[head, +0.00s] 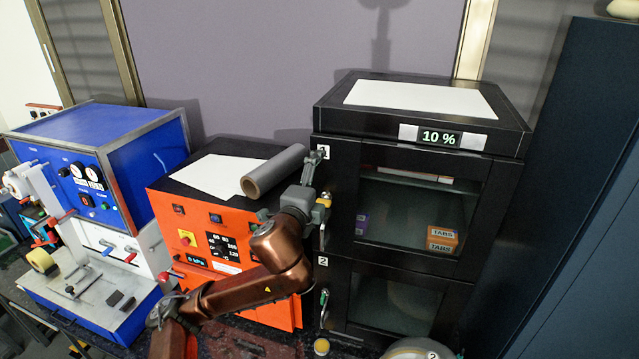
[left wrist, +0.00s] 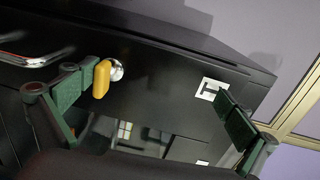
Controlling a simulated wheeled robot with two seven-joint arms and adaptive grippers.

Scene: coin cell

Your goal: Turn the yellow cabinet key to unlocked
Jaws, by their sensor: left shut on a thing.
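The black cabinet (head: 345,180) stands at the right in the head view, with door 1 above and door 2 below. The yellow key (left wrist: 102,78) sits in a round silver lock on its front in the left wrist view. My left gripper (head: 320,178) is at the left edge of door 1; in the wrist view (left wrist: 152,103) one finger pad lies right beside the key and the other is well to the right, near a label. My right gripper is not in view.
An orange machine (head: 160,210) with a grey roll (head: 273,170) on top stands left of the cabinet, close behind my left arm. A blue machine (head: 140,80) is further left. Orange boxes (head: 442,239) show behind the upper door's glass. A metal handle (left wrist: 35,55) is near the lock.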

